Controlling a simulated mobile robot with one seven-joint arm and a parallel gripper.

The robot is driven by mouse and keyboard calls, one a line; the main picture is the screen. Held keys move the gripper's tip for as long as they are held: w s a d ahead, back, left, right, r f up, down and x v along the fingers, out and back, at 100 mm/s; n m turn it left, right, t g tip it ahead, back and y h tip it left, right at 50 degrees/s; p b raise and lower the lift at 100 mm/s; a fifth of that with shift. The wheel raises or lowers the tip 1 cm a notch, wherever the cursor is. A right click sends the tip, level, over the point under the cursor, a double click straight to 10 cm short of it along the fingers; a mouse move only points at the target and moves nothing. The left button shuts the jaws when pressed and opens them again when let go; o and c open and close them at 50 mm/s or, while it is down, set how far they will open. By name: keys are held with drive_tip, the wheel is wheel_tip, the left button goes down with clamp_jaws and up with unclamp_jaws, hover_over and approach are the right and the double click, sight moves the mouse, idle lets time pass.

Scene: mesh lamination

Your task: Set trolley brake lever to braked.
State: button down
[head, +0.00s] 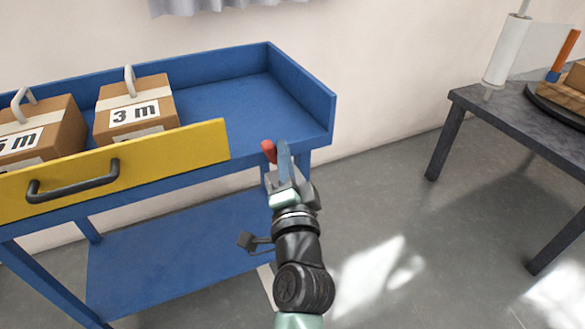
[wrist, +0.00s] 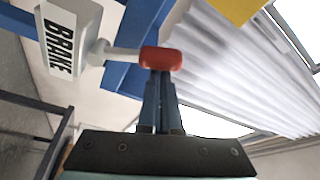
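The trolley (head: 215,85) is blue and stands at the left in the head view. Its brake lever shows in the wrist view as a pale rod (wrist: 120,53) with a red knob (wrist: 161,59). The rod comes out of a white plate marked BRAKE (wrist: 68,38). In the head view only the red knob (head: 268,150) shows, by the trolley's front right corner. My gripper (head: 284,150) is right beside the knob. In the wrist view its two blue fingers (wrist: 160,78) are shut together, with the knob at their tips. I cannot tell whether they touch it.
Two cardboard boxes, one marked 3 m (head: 135,112), sit on the trolley top behind a yellow panel (head: 190,145) with a black handle (head: 72,182). A dark table (head: 490,100) with a white roll (head: 507,50) stands at the right. Open floor lies between.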

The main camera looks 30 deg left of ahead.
drive_tip(key=shift+s+a+f+n+y+b, duration=0.15)
drive_tip(key=shift+s+a+n+y+b, duration=0.2)
drive_tip(key=shift+n+b, duration=0.5)
